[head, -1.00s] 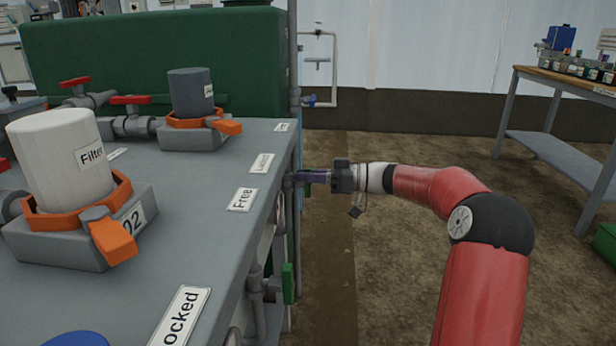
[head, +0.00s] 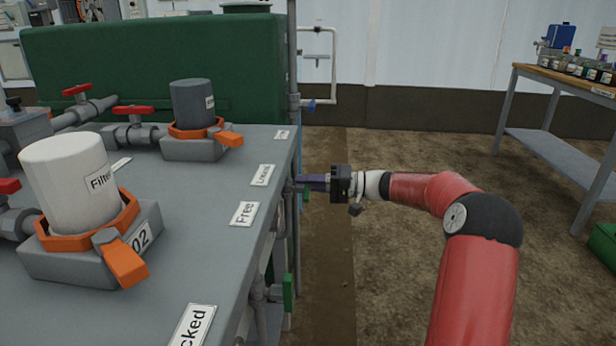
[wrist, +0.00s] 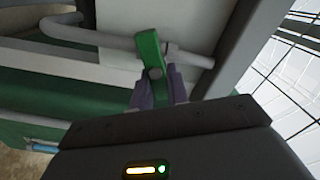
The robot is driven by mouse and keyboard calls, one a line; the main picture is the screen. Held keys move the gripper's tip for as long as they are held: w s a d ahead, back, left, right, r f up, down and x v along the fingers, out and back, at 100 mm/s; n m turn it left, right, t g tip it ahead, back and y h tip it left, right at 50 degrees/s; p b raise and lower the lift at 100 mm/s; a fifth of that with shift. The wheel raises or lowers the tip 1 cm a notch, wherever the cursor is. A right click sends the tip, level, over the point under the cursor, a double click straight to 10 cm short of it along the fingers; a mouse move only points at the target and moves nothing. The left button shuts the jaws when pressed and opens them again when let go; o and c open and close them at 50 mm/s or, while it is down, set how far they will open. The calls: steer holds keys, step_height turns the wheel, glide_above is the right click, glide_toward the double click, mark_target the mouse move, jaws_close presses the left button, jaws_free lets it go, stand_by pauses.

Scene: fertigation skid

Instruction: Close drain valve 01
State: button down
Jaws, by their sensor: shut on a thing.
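A green lever handle (wrist: 150,62) shows in the wrist view, mounted on a grey pipe (wrist: 100,38). It stands across the pipe's line, a little tilted. My gripper (wrist: 158,88) has its purple fingers on either side of the lever's lower end and is shut on it. In the head view, my gripper (head: 308,183) reaches in from the right to the skid's side edge, with a bit of green just below the fingertips. A second green lever (head: 288,292) hangs upright nearer to me, apart from the gripper. No valve number is readable on either lever.
The grey skid top (head: 215,235) carries a white filter (head: 68,180), a dark cylinder (head: 192,104) and red-handled valves (head: 133,110). A green tank (head: 160,60) stands behind. A workbench (head: 565,85) is at the far right. Floor between is clear.

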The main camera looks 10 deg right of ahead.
steer(key=m+p, duration=0.1)
steer(key=m, duration=0.1)
steer(key=shift+f+m+p, duration=0.1)
steer(key=shift+m+p, duration=0.2)
steer(key=shift+p, duration=0.05)
steer(key=shift+f+m+p, duration=0.2)
steer(key=shift+m+p, duration=0.25)
steer(key=shift+m, duration=0.25)
steer(key=shift+f+m+p, duration=0.15)
steer(key=shift+m+p, duration=0.25)
steer(key=shift+m, duration=0.3)
steer(key=c, duration=1.4)
jaws_free()
steer(key=shift+w, duration=0.1)
steer(key=shift+o, duration=0.2)
steer(key=shift+d, duration=0.1)
steer(key=v, duration=0.7)
steer(key=shift+d, duration=0.25)
